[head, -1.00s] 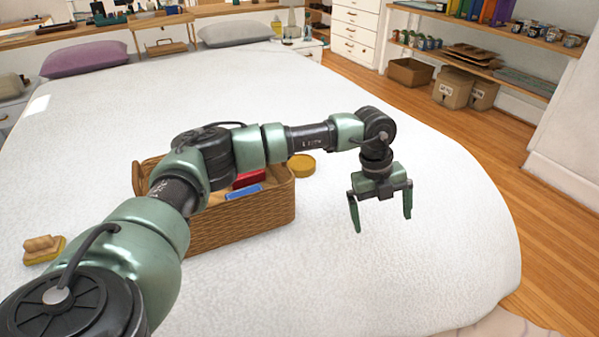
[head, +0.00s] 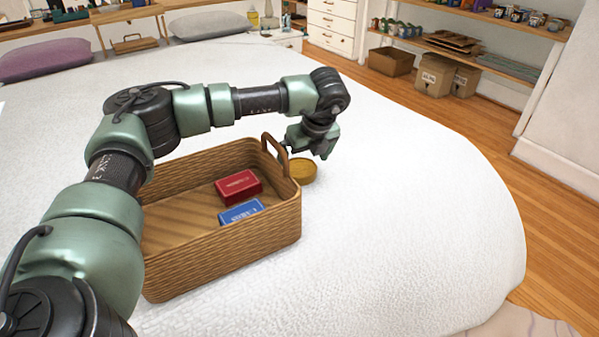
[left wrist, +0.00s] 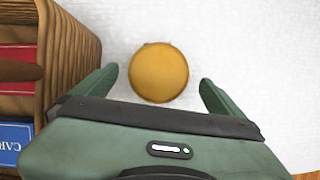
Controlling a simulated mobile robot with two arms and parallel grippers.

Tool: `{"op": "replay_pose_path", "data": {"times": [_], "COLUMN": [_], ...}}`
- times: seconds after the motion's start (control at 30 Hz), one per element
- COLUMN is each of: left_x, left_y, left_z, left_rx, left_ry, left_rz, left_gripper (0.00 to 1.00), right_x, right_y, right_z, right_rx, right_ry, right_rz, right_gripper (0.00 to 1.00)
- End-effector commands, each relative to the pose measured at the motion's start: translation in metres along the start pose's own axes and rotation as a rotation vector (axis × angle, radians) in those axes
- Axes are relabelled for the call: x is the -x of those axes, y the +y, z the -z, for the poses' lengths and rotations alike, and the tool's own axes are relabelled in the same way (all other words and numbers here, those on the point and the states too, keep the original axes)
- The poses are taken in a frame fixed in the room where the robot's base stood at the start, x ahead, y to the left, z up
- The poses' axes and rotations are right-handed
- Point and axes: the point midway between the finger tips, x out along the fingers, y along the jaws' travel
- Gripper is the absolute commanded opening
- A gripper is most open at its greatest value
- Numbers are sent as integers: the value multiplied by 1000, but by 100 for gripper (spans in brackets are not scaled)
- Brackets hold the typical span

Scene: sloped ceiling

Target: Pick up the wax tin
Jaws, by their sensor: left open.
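The wax tin looks to be the round yellow tin (head: 303,171) lying on the white bed, just right of the wicker basket's handle. In the left wrist view the tin (left wrist: 159,72) sits between and a little beyond my two open fingertips, with white cover showing on both sides of it. My left gripper (head: 316,153) is at the tin in the head view, partly hidden by its own wrist and the basket handle. In the left wrist view my left gripper (left wrist: 158,84) is open and empty. My right gripper is not in view.
The wicker basket (head: 230,248) stands close left of the tin, its handle (head: 279,152) beside my gripper. It holds a red box (head: 238,186) and a blue box (head: 241,211). The bed (head: 420,220) is clear to the right. Pillows (head: 45,60) lie at the back.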

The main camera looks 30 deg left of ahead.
Motion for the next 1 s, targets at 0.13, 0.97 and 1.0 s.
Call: {"op": "replay_pose_path", "data": {"times": [0.13,0.97,1.0], "left_x": [-24,-33,-32], "left_y": [2,1,1], "left_z": [0,0,0], "left_rx": [1,0,0], "left_ry": [1,1,1], "left_rz": [-3,1,1], "left_gripper": [100,26,26], "right_x": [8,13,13], "right_y": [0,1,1], "right_z": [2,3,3], "right_rx": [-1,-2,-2], "right_ry": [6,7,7], "right_rz": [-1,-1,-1], "right_gripper": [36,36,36]}}
